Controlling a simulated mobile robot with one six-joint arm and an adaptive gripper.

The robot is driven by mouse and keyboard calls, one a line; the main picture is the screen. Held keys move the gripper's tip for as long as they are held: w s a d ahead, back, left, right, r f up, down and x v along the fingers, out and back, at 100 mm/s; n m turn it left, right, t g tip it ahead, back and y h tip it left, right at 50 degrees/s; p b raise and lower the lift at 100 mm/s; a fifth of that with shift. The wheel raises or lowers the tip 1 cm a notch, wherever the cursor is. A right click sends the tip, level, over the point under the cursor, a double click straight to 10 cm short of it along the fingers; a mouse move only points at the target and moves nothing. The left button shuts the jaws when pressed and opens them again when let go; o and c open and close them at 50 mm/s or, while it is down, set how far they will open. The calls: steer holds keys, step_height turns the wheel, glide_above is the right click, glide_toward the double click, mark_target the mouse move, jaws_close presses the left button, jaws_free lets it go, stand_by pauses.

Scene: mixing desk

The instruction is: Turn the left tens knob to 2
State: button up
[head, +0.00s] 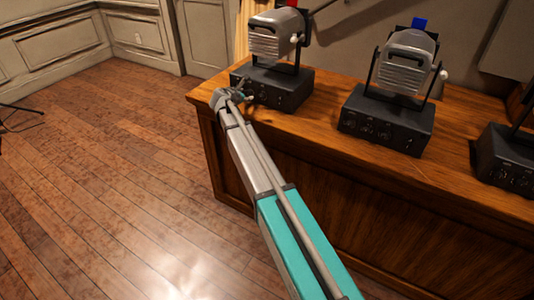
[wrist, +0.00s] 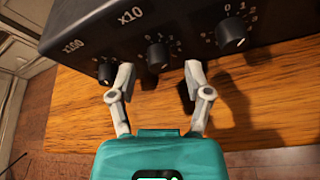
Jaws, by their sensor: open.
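The tens knob (wrist: 158,57), a black dial below the "x10" label, is on the front of a black box (wrist: 90,25) in the wrist view. Its scale is partly readable; I cannot tell its setting. My gripper (wrist: 159,72) is open, with one finger on each side of the knob in the picture; I cannot tell whether either touches it. In the head view my gripper (head: 241,95) is at the left part of the leftmost box (head: 285,92); its knobs are too small to read there.
An "x100" knob (wrist: 105,71) lies left of the tens knob, close to the left finger. Another knob (wrist: 232,38) is to the right. The wooden desk (head: 310,133) also carries a middle box (head: 390,125) and a right box (head: 505,160).

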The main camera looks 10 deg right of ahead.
steer(key=shift+w+a+n+g+h, duration=0.1)
steer(key=shift+n+g+h, duration=0.25)
steer(key=shift+n, duration=0.35)
steer(key=shift+s+a+r+p, duration=0.15)
steer(key=shift+s+r+p, duration=0.05)
steer(key=shift+s+p, duration=0.15)
steer(key=p+v, duration=0.5)
steer(key=v, duration=0.8)
steer(key=s+d+f+m+g+y+b, duration=0.1)
steer(key=s+d+f+m+g+y, duration=0.1)
steer(key=s+d+f+m, duration=0.3)
steer(key=s+d+f+m+g+y+b, duration=0.1)
steer(key=s+d+f+m+g, duration=0.4)
steer(key=s+m, duration=0.6)
steer(key=shift+s+d+f+y, duration=0.15)
steer(key=shift+s+f+y, duration=0.6)
steer(key=shift+s, duration=2.25)
steer(key=shift+r+g, duration=0.15)
steer(key=shift+g, duration=0.1)
